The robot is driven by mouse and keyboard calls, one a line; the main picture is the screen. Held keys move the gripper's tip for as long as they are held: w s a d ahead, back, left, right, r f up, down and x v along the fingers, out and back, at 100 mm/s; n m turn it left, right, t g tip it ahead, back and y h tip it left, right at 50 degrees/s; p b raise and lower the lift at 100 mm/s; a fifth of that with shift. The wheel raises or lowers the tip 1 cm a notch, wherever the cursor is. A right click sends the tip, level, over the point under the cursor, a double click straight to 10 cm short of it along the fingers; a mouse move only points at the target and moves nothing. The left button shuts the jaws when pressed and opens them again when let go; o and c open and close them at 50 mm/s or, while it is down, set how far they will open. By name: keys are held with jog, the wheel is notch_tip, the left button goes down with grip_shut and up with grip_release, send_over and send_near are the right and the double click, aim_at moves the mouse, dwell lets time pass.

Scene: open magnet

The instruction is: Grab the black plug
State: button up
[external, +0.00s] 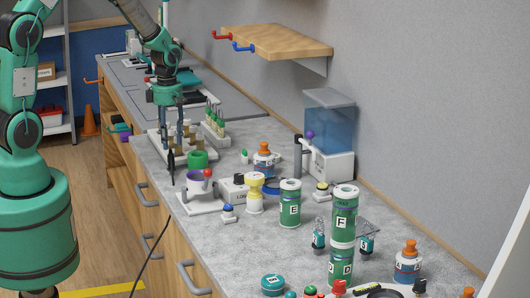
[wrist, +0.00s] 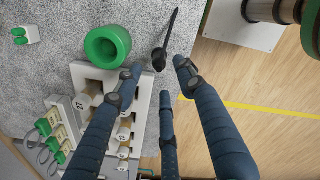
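The black plug (wrist: 160,57) is a small dark piece with a thin dark length running up and right from it. In the wrist view it lies by the counter's edge, just beyond my fingertips. In the external view the black plug (external: 171,161) shows as a slim dark shape at the counter's front edge. My gripper (wrist: 158,76) has its blue-grey fingers spread, with nothing between them. In the external view my gripper (external: 173,148) points down, just above the plug. Whether a finger touches the plug cannot be told.
A green ring-shaped piece (wrist: 107,47) lies close left of the plug; it also shows in the external view (external: 197,160). A white rack with numbered slots (wrist: 92,95) stands beside the fingers. A white stand with a purple-rimmed cup (external: 198,190) is nearer the camera. Wooden floor lies beyond the edge.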

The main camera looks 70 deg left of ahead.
aim_at(171, 154)
jog(key=shift+f, duration=1.2)
jog(key=shift+f, duration=0.1)
jog(key=shift+d+f+b, duration=0.1)
jog(key=shift+f+b, duration=0.25)
jog(key=shift+f, duration=2.15)
grip_shut()
